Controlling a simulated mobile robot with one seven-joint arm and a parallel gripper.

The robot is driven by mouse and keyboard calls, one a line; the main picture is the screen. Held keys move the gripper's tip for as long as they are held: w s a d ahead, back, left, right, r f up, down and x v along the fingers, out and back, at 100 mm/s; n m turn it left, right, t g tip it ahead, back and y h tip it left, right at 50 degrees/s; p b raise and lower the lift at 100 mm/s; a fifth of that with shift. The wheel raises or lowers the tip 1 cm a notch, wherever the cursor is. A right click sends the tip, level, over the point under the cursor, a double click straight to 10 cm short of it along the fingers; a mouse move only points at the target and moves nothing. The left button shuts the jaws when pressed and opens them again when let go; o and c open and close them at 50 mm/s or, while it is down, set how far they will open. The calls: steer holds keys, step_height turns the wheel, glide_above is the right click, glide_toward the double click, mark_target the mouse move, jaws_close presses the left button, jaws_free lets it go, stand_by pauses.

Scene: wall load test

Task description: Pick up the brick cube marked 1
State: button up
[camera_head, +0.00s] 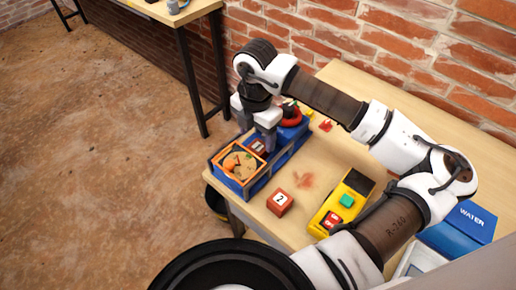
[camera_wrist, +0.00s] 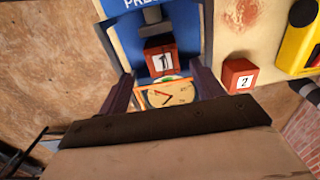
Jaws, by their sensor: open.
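The red-brown brick cube marked 1 (camera_head: 257,147) sits on the blue press (camera_head: 286,160), behind an orange-framed gauge. In the wrist view the cube (camera_wrist: 160,60) shows its label between my fingers, just below a grey block of the press (camera_wrist: 130,45). My gripper (camera_head: 262,137) is above the press, pointing down. In the wrist view my gripper (camera_wrist: 163,77) is open, with one dark finger on each side of the cube. No contact with the cube is visible. My gripper and wrist hide part of the press in the head view.
The orange-framed gauge (camera_head: 238,165) stands at the press's near end. A brick cube marked 2 (camera_head: 280,202) is on the wooden table (camera_head: 300,235). A yellow device (camera_head: 333,203) and a blue WATER box (camera_head: 470,228) lie to the right. A brick wall (camera_head: 400,40) is behind.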

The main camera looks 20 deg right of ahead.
mark_target(259, 145)
steer(key=shift+d+f+p, duration=0.2)
steer(key=shift+f+p, duration=0.35)
steer(key=shift+f, duration=0.8)
steer(key=shift+d+f+p, duration=0.2)
steer(key=shift+f+p, duration=0.35)
steer(key=shift+f, duration=0.8)
steer(key=c, duration=1.2)
steer(key=shift+o, duration=0.2)
steer(key=shift+r, duration=0.15)
